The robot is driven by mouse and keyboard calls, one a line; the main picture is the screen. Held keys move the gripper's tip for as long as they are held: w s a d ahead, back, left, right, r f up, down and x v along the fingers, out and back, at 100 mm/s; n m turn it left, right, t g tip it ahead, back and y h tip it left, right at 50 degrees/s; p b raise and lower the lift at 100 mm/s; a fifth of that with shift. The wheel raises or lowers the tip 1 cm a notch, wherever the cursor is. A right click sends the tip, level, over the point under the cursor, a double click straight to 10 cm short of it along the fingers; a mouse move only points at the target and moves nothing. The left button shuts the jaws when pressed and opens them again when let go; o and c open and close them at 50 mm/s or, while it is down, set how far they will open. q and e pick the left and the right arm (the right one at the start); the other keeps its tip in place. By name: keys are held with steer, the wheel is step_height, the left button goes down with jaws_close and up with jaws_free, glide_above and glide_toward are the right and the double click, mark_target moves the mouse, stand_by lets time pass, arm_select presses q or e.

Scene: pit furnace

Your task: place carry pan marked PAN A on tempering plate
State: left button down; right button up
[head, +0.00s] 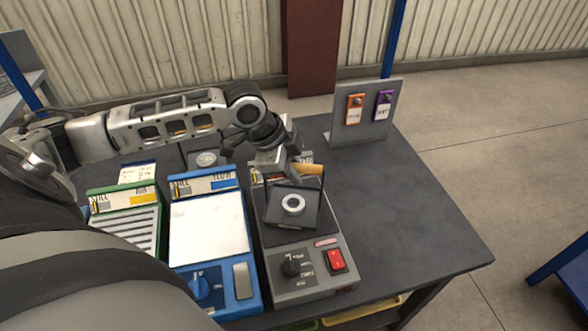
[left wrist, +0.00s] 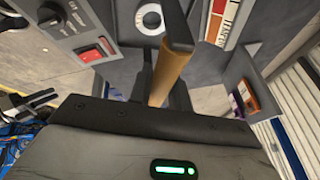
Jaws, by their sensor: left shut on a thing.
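A dark square carry pan (head: 275,210) with a pale metal ring (head: 293,204) in it is over the top of the grey unit (head: 304,262), which has a knob and a red switch. I cannot read a PAN A mark, and cannot tell whether the pan touches the unit. My left gripper (head: 292,168) is at the pan's far side, shut on its wooden handle (head: 308,169). In the left wrist view the fingers (left wrist: 163,88) close around the handle (left wrist: 168,68), and the ring (left wrist: 150,18) shows beyond.
A blue unit (head: 242,255) with a white top stands left of the grey one, and a green slatted unit (head: 139,199) stands farther left. An upright grey board (head: 368,118) with orange and purple tags is at the back right. The table's right side (head: 420,225) is clear.

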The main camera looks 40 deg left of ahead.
arm_select(q)
steer(key=c, duration=1.3)
jaws_free()
steer(key=shift+f, duration=0.15)
steer(key=v, duration=1.2)
